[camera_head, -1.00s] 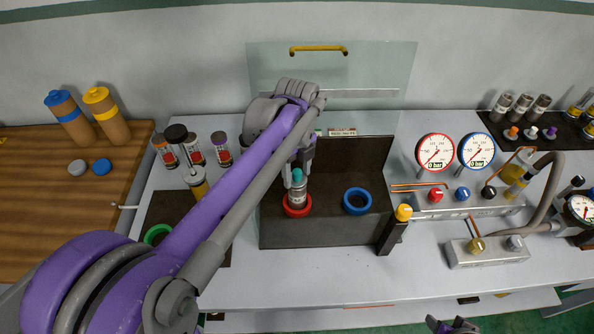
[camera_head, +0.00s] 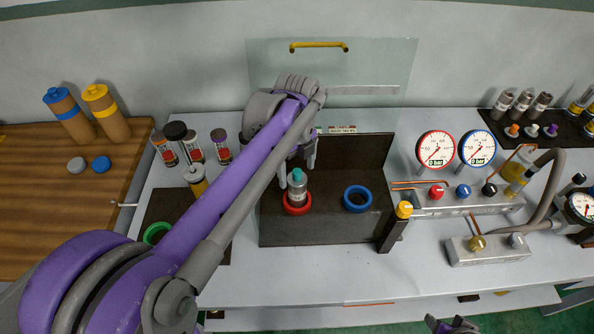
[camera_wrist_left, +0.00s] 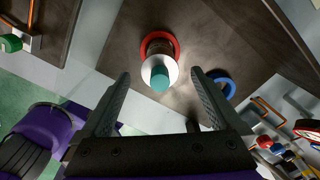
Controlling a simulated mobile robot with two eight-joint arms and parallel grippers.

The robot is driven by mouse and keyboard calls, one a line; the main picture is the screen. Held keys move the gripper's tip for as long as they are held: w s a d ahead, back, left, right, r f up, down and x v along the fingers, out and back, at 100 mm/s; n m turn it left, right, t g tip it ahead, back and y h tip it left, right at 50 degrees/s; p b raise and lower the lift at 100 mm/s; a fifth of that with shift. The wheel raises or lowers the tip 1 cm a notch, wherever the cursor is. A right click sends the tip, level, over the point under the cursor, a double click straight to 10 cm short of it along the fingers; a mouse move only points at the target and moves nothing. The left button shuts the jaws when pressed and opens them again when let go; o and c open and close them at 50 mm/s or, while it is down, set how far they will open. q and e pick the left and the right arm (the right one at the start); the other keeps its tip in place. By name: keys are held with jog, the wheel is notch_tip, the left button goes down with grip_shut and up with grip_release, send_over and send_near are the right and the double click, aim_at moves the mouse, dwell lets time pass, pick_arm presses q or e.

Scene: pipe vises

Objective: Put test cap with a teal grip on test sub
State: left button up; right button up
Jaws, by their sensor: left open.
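The test cap with a teal grip (camera_head: 297,175) stands upright on top of a grey test sub (camera_head: 297,193), inside the red ring (camera_head: 297,207) of the dark vise stand. In the left wrist view the teal grip (camera_wrist_left: 160,82) shows end-on, with a silver body behind it and the red ring (camera_wrist_left: 148,38) around its base. My left gripper (camera_head: 298,168) is open, its fingers apart on either side of the cap and clear of it; the wrist view shows a gap on both sides. My right gripper (camera_head: 452,325) shows only partly at the bottom edge.
An empty blue ring (camera_head: 357,199) lies to the right on the stand. A yellow-topped black post (camera_head: 396,228) stands at its right front corner. A clear panel (camera_head: 375,70) rises behind. Gauges (camera_head: 436,150) and a manifold stand right; several bottles (camera_head: 222,148) stand left.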

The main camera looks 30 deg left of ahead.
aim_at(297, 171)
pick_arm(q)
notch_tip(297, 171, up, 10)
jog(key=shift+p, duration=0.3)
jog(key=shift+f, duration=0.15)
dwell(0.3)
